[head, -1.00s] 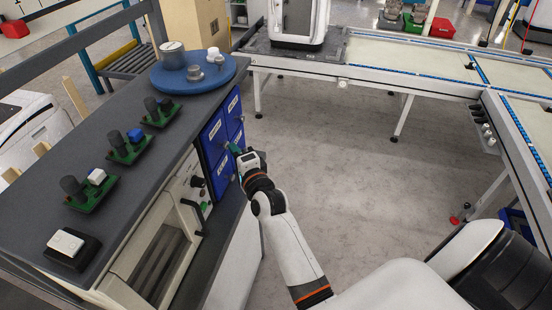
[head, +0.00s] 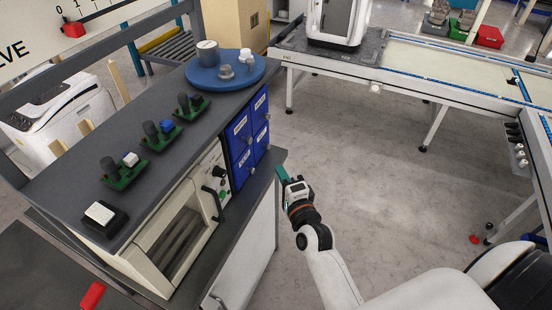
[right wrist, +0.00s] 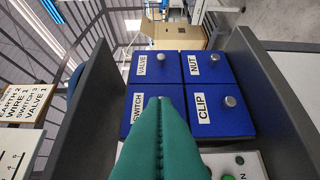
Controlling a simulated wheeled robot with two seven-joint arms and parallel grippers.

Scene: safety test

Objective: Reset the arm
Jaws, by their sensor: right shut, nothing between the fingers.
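My right arm reaches in from the lower right of the head view. Its right gripper (head: 284,179) has green fingers and is beside the right edge of the workbench, below the blue drawers (head: 249,139). In the right wrist view the green fingers (right wrist: 160,105) are together with nothing between them. They point toward the blue drawers (right wrist: 207,118), which carry labels VALVE, NUT, SWITCH and CLIP and have round knobs. The gripper appears apart from the drawers. My left gripper does not show.
The dark workbench (head: 75,190) holds several green circuit boards (head: 157,137), a black-based white button (head: 101,215) and a round blue tray (head: 257,71) with metal parts. A beige oven-like unit (head: 180,232) sits below. A conveyor (head: 420,84) stands behind. Open floor (head: 385,175) lies to the right.

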